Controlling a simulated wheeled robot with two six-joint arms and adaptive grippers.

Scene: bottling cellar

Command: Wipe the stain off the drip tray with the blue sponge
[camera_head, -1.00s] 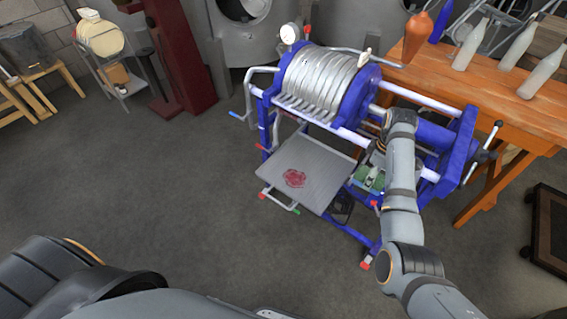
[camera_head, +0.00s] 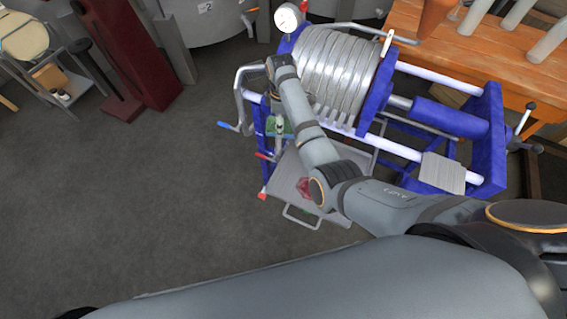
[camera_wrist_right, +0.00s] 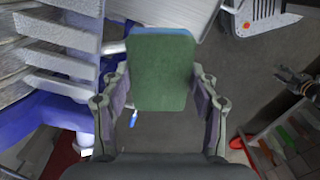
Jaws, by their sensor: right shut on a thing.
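My right gripper (camera_head: 280,132) is shut on the sponge (camera_head: 277,126), held up beside the plate stack near the drip tray's far left corner. In the right wrist view the sponge (camera_wrist_right: 158,75) shows a green face and a blue edge between the fingers (camera_wrist_right: 160,110). The grey drip tray (camera_head: 287,172) lies under the press, partly hidden by my right arm. The red stain (camera_head: 304,187) is partly covered by that arm. A dark jointed shape at the wrist view's right edge looks like my left gripper (camera_wrist_right: 296,82); its jaws are unclear.
The metal filter plates (camera_head: 335,65) and blue press frame (camera_head: 490,140) stand close to my right arm. A wooden bench (camera_head: 460,45) stands behind. The floor at left is open.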

